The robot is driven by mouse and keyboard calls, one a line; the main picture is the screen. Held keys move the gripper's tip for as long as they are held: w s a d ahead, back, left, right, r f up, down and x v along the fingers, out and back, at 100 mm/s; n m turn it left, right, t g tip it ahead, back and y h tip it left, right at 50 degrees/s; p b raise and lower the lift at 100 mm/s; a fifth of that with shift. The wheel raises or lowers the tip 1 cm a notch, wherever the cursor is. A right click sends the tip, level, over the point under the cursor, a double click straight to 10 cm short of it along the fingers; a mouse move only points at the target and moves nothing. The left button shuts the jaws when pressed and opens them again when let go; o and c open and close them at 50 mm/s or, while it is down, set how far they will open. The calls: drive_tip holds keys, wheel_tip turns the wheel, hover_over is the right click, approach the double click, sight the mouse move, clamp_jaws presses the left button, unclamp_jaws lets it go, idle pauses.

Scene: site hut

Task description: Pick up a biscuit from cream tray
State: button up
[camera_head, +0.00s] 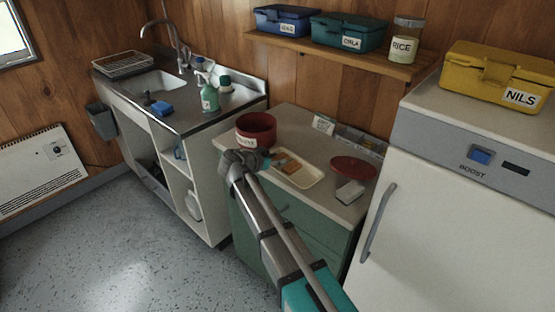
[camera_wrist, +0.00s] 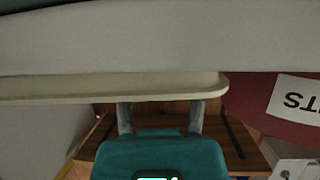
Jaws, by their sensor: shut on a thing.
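My gripper (camera_head: 268,161) is low at the tray's left end, close to the biscuits. In the wrist view the tray's pale rim (camera_wrist: 110,92) runs across the picture close to the camera. There my gripper (camera_wrist: 161,113) shows its two grey fingers reaching to the rim, and their tips are hidden behind it. The gripper is closed on a biscuit, which the tray wall hides in the wrist view. I cannot tell whether that biscuit is off the tray floor.
A red tin (camera_head: 256,129) stands just behind my gripper; it also shows in the wrist view (camera_wrist: 252,108). A red round lid or tin (camera_head: 353,169) and a small pale box (camera_head: 350,192) are right of the tray.

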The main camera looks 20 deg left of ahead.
drive_tip(key=shift+r+p, duration=1.4)
drive_tip(key=shift+r, duration=0.1)
drive_tip(key=w+d+r+p+v, duration=0.1)
drive_tip(key=r+p+v, duration=0.2)
drive_tip(key=p+v, duration=0.7)
drive_tip(key=shift+v, duration=3.35)
drive_tip(key=shift+r, duration=0.15)
